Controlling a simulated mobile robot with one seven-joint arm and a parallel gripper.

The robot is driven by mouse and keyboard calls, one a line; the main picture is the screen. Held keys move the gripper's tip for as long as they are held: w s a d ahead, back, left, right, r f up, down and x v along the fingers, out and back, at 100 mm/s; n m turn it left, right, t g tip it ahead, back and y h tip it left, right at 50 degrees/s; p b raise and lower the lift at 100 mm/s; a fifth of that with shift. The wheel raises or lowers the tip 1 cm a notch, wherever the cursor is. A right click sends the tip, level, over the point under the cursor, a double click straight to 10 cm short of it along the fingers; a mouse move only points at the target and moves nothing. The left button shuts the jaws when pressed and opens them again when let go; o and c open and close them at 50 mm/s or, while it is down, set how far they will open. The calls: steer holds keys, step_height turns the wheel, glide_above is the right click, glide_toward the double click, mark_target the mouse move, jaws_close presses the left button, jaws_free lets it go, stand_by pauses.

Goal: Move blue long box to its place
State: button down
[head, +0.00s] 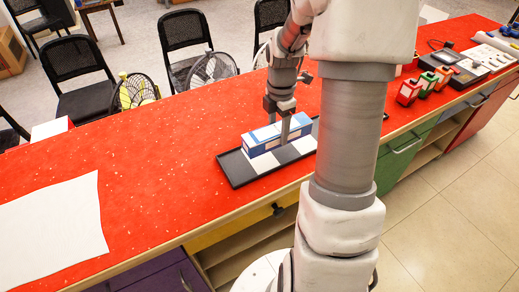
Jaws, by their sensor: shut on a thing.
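The blue long box (262,140), blue with white parts, lies lengthwise over a black tray (237,178) with white patches on its floor. I cannot tell whether the box rests on the tray floor or hangs just above it. My gripper (279,122) comes down from above and is shut on the box near its right part. One finger shows in front of the box's near side; the far finger is mostly hidden.
The red counter (150,150) is clear left of the tray, apart from a white sheet (50,230). Small red and green boxes (425,85) and devices (468,72) stand at the right. Black chairs (80,75) and fans (212,70) stand behind the counter.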

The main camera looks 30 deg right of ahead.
mark_target(260, 137)
steer(key=a+f, duration=0.1)
steer(key=w+a+f, duration=0.1)
steer(key=a, duration=0.1)
steer(key=w+a+f, duration=0.1)
steer(key=shift+w+a, duration=0.1)
steer(key=shift+a, duration=0.1)
steer(key=shift+f+b, duration=0.55)
steer(key=shift+f, duration=1.4)
steer(key=shift+f, duration=0.15)
steer(key=shift+c, duration=0.6)
jaws_free()
step_height(260, 137, up, 12)
steer(key=shift+r+p, duration=0.15)
steer(key=shift+p, duration=0.85)
